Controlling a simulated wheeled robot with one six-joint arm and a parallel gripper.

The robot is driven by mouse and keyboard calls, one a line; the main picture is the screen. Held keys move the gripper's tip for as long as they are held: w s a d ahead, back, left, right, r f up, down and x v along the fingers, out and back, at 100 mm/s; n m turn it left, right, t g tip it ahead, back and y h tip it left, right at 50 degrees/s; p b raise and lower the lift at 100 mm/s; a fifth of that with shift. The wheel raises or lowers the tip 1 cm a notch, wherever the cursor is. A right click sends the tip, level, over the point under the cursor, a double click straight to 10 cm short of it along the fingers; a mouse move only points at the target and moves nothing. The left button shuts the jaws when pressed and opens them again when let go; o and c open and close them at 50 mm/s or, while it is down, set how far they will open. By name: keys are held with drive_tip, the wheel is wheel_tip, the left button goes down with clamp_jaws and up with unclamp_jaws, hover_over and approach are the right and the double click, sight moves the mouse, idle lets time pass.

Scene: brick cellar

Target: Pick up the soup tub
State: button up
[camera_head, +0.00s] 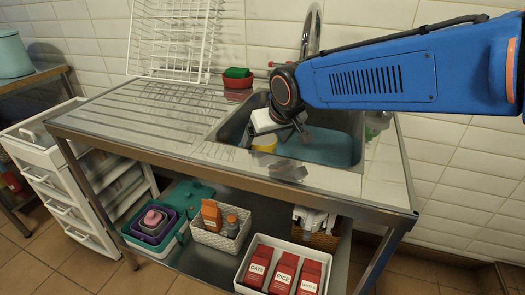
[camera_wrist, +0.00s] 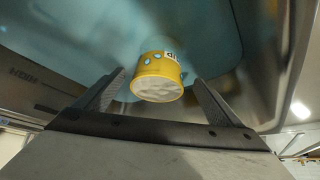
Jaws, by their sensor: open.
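The soup tub is a small yellow tub (camera_wrist: 157,68) with a pale, whitish end facing the wrist camera and a white label partly in view. It sits in the sink basin (camera_head: 330,148), which has a bluish floor. In the head view only a bit of the yellow tub (camera_head: 264,143) shows below my gripper. My gripper (camera_wrist: 155,92) is open, one finger on each side of the tub in the wrist picture, with visible gaps on both sides. The tub appears just beyond the fingertips. In the head view my gripper (camera_head: 290,130) reaches down into the sink.
The steel counter (camera_head: 130,115) with its ribbed drainer is clear to the left. A white dish rack (camera_head: 175,40), a red and green item (camera_head: 238,78) and a tap (camera_head: 311,30) stand behind. Crates and cartons (camera_head: 284,270) fill the lower shelf. Basin walls surround my gripper.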

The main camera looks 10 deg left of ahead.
drive_tip(key=shift+x, duration=3)
drive_tip(key=shift+w+d+r, duration=0.1)
drive_tip(key=c, duration=1.6)
